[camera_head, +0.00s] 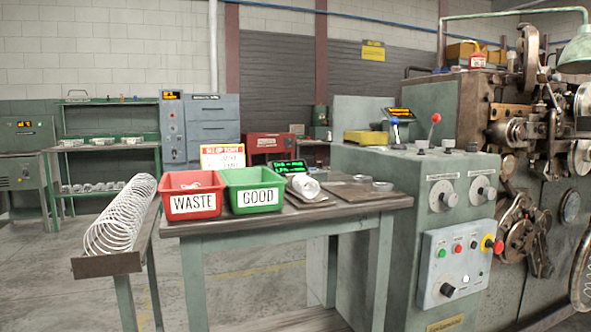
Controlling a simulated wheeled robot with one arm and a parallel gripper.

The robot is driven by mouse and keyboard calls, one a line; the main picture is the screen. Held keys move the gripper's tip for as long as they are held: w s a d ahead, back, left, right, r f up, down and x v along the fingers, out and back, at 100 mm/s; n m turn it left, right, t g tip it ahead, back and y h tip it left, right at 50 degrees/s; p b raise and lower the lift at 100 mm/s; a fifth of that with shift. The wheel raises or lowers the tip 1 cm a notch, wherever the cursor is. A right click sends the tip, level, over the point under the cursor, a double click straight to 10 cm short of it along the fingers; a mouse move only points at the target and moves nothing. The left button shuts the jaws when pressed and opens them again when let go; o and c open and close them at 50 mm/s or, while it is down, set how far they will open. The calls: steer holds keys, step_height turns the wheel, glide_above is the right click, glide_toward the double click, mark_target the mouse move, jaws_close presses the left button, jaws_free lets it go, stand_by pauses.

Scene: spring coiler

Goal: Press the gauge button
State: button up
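A small device with a lit green display (290,167) stands on the workbench behind the green bin; it looks like the gauge. A pale coiled piece (306,186) lies in front of it, on or beside a dark flat plate (310,200). I cannot make out a button on the gauge at this size. My gripper is not in view.
A red WASTE bin (192,203) and a green GOOD bin (258,197) stand left of the gauge. A long spring (120,215) lies in a trough at left. The coiling machine's button panel (455,258) is at right. Open floor (265,285) shows beneath the workbench (240,228).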

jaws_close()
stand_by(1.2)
